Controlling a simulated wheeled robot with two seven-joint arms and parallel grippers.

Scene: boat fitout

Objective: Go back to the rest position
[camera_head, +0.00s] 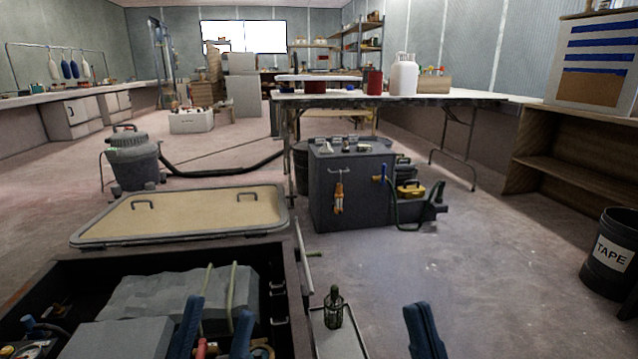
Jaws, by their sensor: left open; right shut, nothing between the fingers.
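My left gripper (214,322) shows at the bottom of the head view as two blue fingers standing apart. It is open and empty, over the front right part of the dark open box (283,235). My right gripper (424,328) shows at the bottom, right of the middle, with its blue fingers together and nothing between them. It is in front of bare floor, to the right of a narrow tray (352,347). The arms behind both grippers are out of view.
The box holds grey blocks (180,285), cords and small parts. A dark green bottle (333,308) stands on the narrow tray. A framed hatch panel (185,215) lies behind the box. A grey cabinet (350,190) stands beyond. A black TAPE bin (610,255) stands right. Floor between is clear.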

